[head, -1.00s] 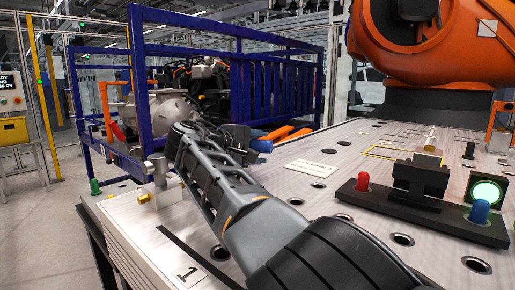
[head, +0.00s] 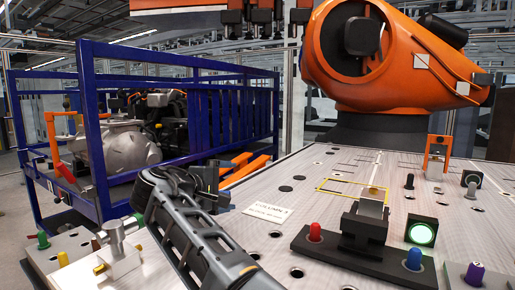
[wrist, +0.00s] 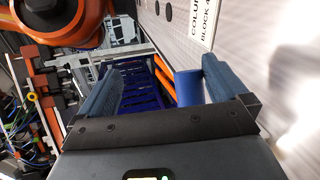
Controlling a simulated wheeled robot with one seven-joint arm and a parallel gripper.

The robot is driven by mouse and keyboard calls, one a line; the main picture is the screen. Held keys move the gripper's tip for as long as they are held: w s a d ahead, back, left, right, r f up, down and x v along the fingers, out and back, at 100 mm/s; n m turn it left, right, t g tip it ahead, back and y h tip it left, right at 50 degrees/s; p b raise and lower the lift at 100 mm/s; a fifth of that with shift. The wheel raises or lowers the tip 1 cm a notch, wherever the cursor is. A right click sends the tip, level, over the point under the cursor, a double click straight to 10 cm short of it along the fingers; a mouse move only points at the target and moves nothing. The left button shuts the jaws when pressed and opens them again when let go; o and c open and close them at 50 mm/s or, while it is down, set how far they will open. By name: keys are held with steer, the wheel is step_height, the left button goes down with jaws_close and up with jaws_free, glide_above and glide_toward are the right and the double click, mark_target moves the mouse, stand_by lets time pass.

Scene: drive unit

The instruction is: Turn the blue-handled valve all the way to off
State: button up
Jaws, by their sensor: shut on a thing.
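In the wrist view the blue handle (wrist: 188,86) shows as a short blue cylinder between my gripper's two fingers, close to the right finger. My gripper (wrist: 162,70) is shut on it, though a wide space shows on the handle's left side. In the head view my gripper (head: 207,185) is at the far end of my dark arm, low over the left part of the metal table. The handle is not clearly visible there. The valve's body and the handle's angle cannot be made out.
A metal block with a post (head: 116,240) stands left of my arm. A blue cage (head: 100,190) is behind it. Right of my arm are a label (head: 268,212), a black fixture (head: 362,232), red (head: 315,232) and blue (head: 413,258) knobs, and a large orange robot (head: 370,60).

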steer(key=d+r+p, duration=0.2)
steer(key=r, duration=0.1)
steer(key=d+r+p, duration=0.1)
steer(key=d+r, duration=0.1)
steer(key=shift+s+r, duration=0.2)
steer(key=shift+s, duration=0.1)
steer(key=c, duration=0.3)
steer(key=d+p, duration=0.1)
steer(key=d+r+p, duration=0.1)
steer(key=p, duration=0.1)
steer(key=s+d+p, duration=0.1)
steer(key=d+p, duration=0.1)
steer(key=shift+s+d+r, duration=0.1)
steer(key=shift+r, duration=0.25)
